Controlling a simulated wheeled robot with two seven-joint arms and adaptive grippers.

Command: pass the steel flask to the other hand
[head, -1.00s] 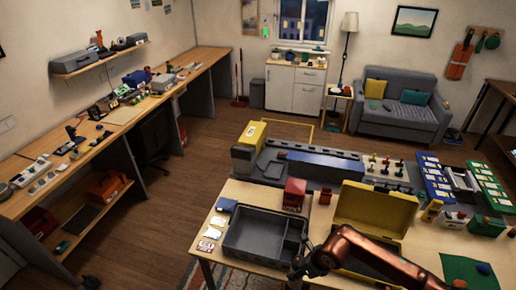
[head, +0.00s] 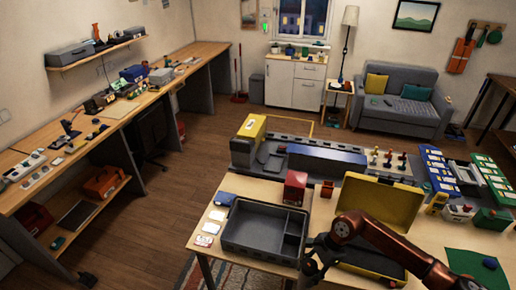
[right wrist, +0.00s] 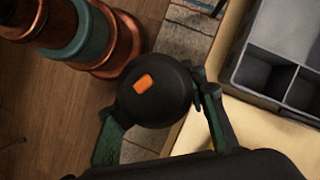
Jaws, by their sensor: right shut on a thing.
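My right gripper (right wrist: 155,108) is shut on a round black thing with an orange mark, which I take to be the lid end of the steel flask (right wrist: 168,103). The right wrist view looks onto this end, so the flask's body is hidden. In the head view the right gripper (head: 312,262) is small and dark, in front of the grey tray's lower right corner. The flask cannot be made out clearly there. My left gripper is not in view.
The grey divided tray (head: 262,256) and the open yellow case (head: 380,202) stand on the near table. Cards lie left of the tray. A green mat (head: 472,264) is at the right. Wooden floor is clear left of the table.

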